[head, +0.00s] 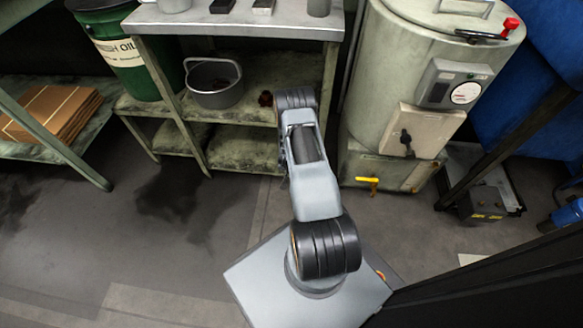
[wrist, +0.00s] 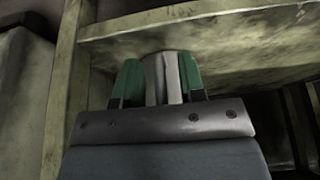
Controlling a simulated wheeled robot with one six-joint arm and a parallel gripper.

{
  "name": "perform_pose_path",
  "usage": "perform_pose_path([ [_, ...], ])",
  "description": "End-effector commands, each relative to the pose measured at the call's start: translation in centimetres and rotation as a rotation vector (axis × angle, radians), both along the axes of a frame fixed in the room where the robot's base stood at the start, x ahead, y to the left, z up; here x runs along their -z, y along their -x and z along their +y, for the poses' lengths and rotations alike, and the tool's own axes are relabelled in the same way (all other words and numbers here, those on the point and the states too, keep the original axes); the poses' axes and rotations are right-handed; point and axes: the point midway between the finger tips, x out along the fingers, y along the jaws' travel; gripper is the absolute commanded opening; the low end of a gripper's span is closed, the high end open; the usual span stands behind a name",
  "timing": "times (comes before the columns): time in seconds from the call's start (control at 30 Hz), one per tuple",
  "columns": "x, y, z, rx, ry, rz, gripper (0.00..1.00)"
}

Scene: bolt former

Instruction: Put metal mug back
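In the wrist view, my gripper (wrist: 160,85) has green fingertips on both sides of a shiny grey metal piece, which looks like the metal mug (wrist: 163,78). The fingers appear to touch its sides. Its top end lies close to the edge of a worn, pale green shelf board (wrist: 200,32). Whether it touches the board I cannot tell. In the head view, my arm reaches toward the right end of the shelf unit (head: 262,148), and my gripper and the held piece are hidden behind the arm.
A grey bucket (head: 214,92) stands on the middle shelf, with a small dark reddish item (head: 265,98) to its right. Grey cylindrical containers (head: 319,7) and small blocks (head: 263,6) are on the top. A pale green tank (head: 385,85) stands close on the right. The floor (head: 130,230) at left is clear.

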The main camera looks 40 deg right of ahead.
Motion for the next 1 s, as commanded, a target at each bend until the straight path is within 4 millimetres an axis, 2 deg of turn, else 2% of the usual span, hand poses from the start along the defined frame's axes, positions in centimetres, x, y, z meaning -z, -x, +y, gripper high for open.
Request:
perform_pose_path([
  [0.17, -2.0, 0.4, 0.4, 0.000, -0.001, 0.001, 0.37],
  [0.5, -8.1, 2.1, 2.2, -0.001, 0.000, 0.000, 0.37],
  [0.77, -10.8, 3.0, 3.1, -0.001, 0.000, 0.000, 0.37],
  [0.87, -11.9, 2.7, 3.4, -0.010, -0.004, -0.005, 0.37],
  [0.97, -14.6, 1.5, 4.4, -0.050, -0.023, -0.018, 0.37],
  [1.0, -16.1, 0.9, 5.1, -0.075, -0.034, -0.023, 0.37],
])
